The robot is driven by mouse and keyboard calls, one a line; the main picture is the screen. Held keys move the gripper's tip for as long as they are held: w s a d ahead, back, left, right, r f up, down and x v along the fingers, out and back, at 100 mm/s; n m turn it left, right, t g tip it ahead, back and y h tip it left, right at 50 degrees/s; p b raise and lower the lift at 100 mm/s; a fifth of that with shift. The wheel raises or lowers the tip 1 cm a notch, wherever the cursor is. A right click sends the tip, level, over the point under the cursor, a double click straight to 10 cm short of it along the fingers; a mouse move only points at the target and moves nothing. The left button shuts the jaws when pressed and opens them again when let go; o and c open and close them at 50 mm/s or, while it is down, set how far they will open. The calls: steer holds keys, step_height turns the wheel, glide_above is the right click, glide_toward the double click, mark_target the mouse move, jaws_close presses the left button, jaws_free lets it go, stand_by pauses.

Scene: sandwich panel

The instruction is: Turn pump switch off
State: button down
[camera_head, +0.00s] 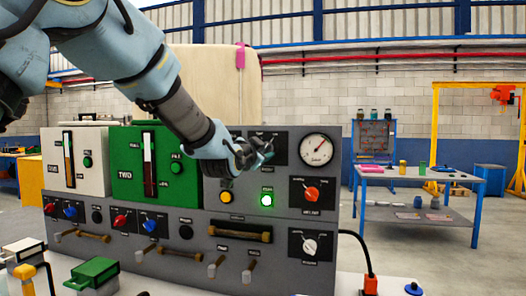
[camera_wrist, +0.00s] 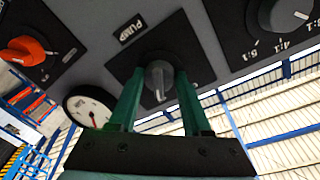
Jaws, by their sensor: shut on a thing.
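The pump switch is a grey knob (camera_wrist: 158,80) on a black plate beside a "PUMP" label (camera_wrist: 131,28). In the wrist view my gripper (camera_wrist: 160,73) has its two green fingers on either side of the knob, closed on it. In the head view my gripper (camera_head: 262,157) reaches the upper part of the grey panel (camera_head: 255,222), just left of the round gauge, and hides most of the switch. The knob's pointer setting is hard to read.
The white gauge (camera_head: 317,150) is close on the right. An orange knob (camera_head: 312,194), a lit green lamp (camera_head: 267,200) and a yellow button (camera_head: 226,197) sit lower on the panel. A grey dial (camera_wrist: 288,14) is also near in the wrist view.

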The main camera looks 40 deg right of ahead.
steer(key=shift+f+n+b, duration=0.2)
steer(key=shift+n+b, duration=0.1)
steer(key=shift+b, duration=0.3)
steer(key=shift+s+d+n+t+b, duration=0.1)
steer(key=shift+n+t+b, duration=0.25)
steer(key=shift+n+b, duration=2.95)
steer(key=shift+s+n+t+b, duration=0.1)
steer(key=shift+n+t+b, duration=0.25)
steer(key=shift+n+b, duration=2.9)
steer(key=shift+m+b, duration=0.45)
steer(key=shift+b, duration=0.2)
steer(key=shift+c, duration=1.8)
jaws_free()
